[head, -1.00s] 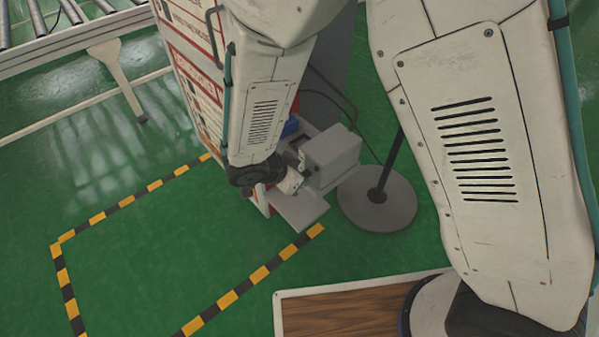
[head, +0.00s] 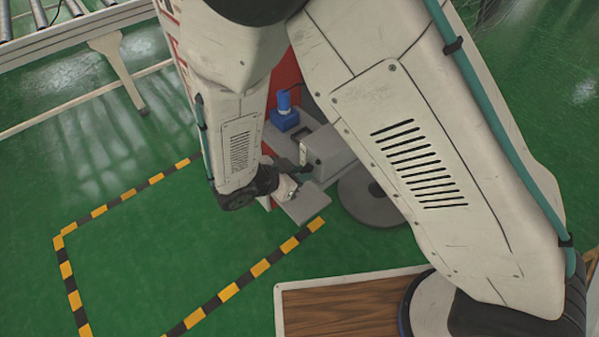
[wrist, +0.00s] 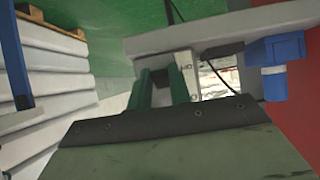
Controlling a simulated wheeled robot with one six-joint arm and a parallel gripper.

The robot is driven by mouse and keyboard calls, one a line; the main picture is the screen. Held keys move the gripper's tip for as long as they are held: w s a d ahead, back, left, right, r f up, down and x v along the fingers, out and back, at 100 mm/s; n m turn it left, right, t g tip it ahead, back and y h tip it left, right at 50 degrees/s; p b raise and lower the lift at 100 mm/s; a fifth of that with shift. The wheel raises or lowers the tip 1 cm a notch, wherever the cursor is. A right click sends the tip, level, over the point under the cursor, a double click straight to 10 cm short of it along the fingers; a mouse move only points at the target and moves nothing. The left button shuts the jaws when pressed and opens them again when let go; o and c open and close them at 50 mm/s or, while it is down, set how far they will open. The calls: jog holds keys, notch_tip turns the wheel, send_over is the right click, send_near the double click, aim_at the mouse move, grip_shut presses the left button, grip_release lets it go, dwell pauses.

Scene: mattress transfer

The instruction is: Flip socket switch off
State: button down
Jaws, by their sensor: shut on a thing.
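The grey socket box (head: 328,150) stands on a grey ledge beside the red cabinet, with a small dark part on its left face. In the wrist view, a pale panel with small marks (wrist: 186,68) shows behind the fingers. My gripper (head: 288,188) is low in front of the box, partly hidden by my wrist. In the wrist view, its green fingers (wrist: 160,88) stand a little apart, with a pale part between them that seems to be the socket switch. The switch's position is too small to tell. A blue plug (head: 285,112) sits behind the box; it also shows in the wrist view (wrist: 275,62).
A round grey stand base (head: 370,202) is close to the right of the box. White mattresses (wrist: 55,75) are stacked at the left in the wrist view. A wooden-topped surface (head: 340,308) is in front. The striped floor area (head: 150,255) is clear.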

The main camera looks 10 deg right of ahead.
jog(key=c, duration=1.3)
grip_release()
jog(key=shift+a, duration=0.1)
jog(key=v, duration=0.7)
jog(key=shift+s+a+r, duration=0.15)
jog(key=shift+a+r, duration=0.05)
